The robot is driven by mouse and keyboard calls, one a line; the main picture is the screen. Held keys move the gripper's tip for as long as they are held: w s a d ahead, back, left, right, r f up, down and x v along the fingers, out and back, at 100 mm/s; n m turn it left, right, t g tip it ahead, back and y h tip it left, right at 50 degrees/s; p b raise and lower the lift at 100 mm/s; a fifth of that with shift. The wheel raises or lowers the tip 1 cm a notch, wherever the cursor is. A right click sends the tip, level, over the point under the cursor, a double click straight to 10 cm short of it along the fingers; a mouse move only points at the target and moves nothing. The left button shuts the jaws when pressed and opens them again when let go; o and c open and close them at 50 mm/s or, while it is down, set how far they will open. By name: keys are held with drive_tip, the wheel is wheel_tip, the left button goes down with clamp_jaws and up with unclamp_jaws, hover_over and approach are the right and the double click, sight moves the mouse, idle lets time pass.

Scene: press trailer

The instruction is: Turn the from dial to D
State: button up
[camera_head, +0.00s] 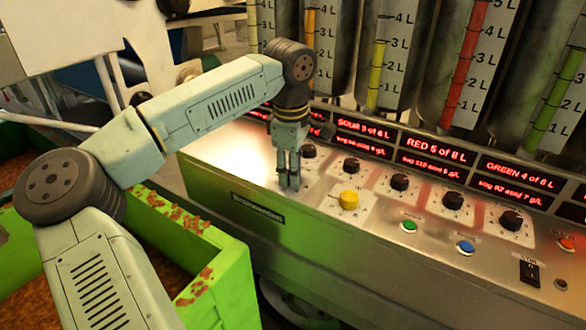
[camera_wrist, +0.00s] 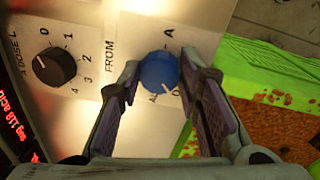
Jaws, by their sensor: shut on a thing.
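The from dial (camera_wrist: 159,72) is a round blue knob on the pale panel, beside the printed word FROM in the wrist view. A white mark on the knob points toward the lower right in that view, near small letters partly covered by a finger; I cannot tell exactly which letter it meets. An A is printed above the knob. My gripper (camera_wrist: 161,68) has a finger on each side of the knob and is shut on it. In the head view my gripper (camera_head: 289,184) points down at the panel's left part and hides the blue knob.
A black dose dial (camera_wrist: 54,64) sits beside the from dial. Red displays and tubes rise behind. A green bin (camera_head: 215,265) stands in front.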

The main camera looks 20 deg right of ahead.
idle(0.4)
drive_tip(key=o, duration=1.1)
drive_tip(key=shift+o, duration=0.2)
drive_tip(key=shift+r, duration=0.1)
wheel_tip(320, 180, up, 12)
drive_tip(key=shift+s+a, duration=0.25)
drive_tip(key=shift+s, duration=0.05)
